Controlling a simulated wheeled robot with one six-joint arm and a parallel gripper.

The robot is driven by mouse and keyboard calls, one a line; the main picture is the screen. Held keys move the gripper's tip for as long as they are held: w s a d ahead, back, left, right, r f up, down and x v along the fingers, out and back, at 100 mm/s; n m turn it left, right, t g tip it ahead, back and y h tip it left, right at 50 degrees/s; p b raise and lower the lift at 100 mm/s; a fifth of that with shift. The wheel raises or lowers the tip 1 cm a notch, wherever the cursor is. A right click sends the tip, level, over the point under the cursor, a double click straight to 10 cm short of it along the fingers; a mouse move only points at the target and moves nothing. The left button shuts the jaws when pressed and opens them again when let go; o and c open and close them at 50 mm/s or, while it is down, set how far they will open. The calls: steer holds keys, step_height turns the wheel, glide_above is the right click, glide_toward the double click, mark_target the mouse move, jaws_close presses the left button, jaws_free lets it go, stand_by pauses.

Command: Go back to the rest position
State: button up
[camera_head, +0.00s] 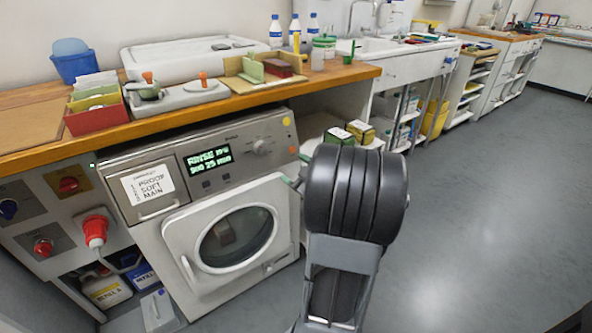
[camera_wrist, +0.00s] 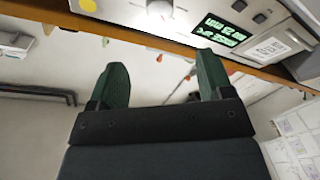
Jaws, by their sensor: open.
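My gripper (camera_wrist: 162,85) shows in the wrist view with its two green fingers well apart and nothing between them. In the head view my dark arm link stands in front of the counter and hides most of the gripper; a small green part shows at its left edge, near the washing machine door. The washing machine (camera_head: 220,150) stands under the counter with its lit display (camera_head: 208,158) reading a rinse line. Its round-windowed door (camera_head: 180,232) is in front of the machine body. Part of the machine's panel and display (camera_wrist: 228,30) shows in the wrist view, upside down.
The wooden counter (camera_head: 350,75) carries a red box (camera_head: 95,118), a blue bin (camera_head: 75,66) and several bottles. Two small boxes (camera_head: 350,134) sit on a surface beside the machine. A red plug (camera_head: 95,230) sticks out at left. The grey floor (camera_head: 480,220) at right is clear.

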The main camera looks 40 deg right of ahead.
stand_by(0.3)
steer(key=w+a+r+m+g+h+p, duration=0.2)
steer(key=a+r+m+g+p, duration=0.15)
steer(key=r+p, duration=0.5)
steer(key=w+a+r+m+g+h+p, duration=0.1)
steer(key=a+r+m+g+h+p, duration=0.15)
steer(key=a+r+p, duration=0.45)
steer(key=s+a+r+g+y+p, duration=0.2)
steer(key=s+a+r+g+p, duration=0.2)
steer(key=s+a+p, duration=0.3)
steer(key=s+a+r+g+y+p, duration=0.2)
steer(key=s+a+r+g+p, duration=0.2)
steer(key=a, duration=0.5)
step_height(320, 180, up, 3)
steer(key=s+p, duration=0.2)
steer(key=p, duration=0.1)
steer(key=shift+s+a+r+y+p, duration=0.2)
steer(key=shift+s+a+y+p, duration=0.1)
steer(key=shift+s+a+y, duration=0.05)
steer(key=shift+d+m, duration=0.1)
steer(key=shift+m, duration=0.2)
